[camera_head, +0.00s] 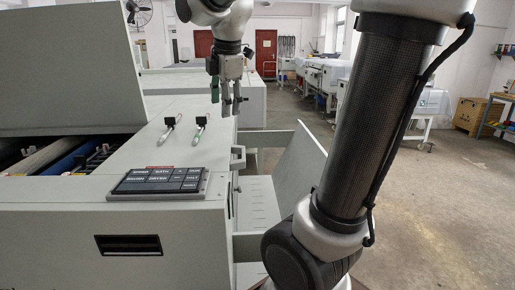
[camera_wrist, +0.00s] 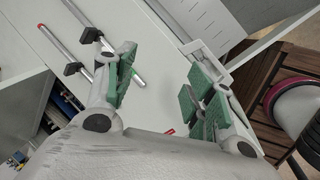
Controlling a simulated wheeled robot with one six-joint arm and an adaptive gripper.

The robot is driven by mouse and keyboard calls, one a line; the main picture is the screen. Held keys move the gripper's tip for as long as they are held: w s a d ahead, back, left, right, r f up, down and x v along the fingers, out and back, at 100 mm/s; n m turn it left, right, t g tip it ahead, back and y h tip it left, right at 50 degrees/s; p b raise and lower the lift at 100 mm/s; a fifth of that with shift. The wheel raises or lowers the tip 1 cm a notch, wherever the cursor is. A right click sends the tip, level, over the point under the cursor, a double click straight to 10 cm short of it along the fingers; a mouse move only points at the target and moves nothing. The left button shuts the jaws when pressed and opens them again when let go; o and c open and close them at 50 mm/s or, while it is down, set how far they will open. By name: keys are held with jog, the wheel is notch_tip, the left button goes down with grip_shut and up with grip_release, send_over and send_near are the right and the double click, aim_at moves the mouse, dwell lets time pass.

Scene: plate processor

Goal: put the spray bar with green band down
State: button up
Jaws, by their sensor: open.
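The spray bar with green band (camera_head: 198,133) lies on the machine's pale top, the right one of two similar bars, with a black clamp near its far end. In the wrist view this bar (camera_wrist: 111,48) runs down behind the left finger, and its greenish end shows just past that finger. My gripper (camera_head: 229,104) is open, with nothing between its fingers, above the top and to the right of the bar. In the wrist view my gripper (camera_wrist: 160,88) has its green-padded fingers wide apart over bare surface.
The other spray bar (camera_head: 168,130) lies to the left, roughly parallel. A dark button panel (camera_head: 160,181) is at the near edge of the machine top (camera_head: 130,150). An open trough is at the left. A handle (camera_head: 238,157) and an angled panel (camera_head: 300,160) are on the right side.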

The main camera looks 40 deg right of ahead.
jog(key=s+f+m, duration=0.4)
jog(key=s+m, duration=0.4)
jog(key=s, duration=0.1)
jog(key=s+f+m+y, duration=0.1)
jog(key=s+f+m, duration=0.4)
jog(key=s+m, duration=0.3)
jog(key=shift+s+a+f+m, duration=0.25)
jog(key=shift+s+a+m, duration=0.05)
jog(key=shift+s+a, duration=0.1)
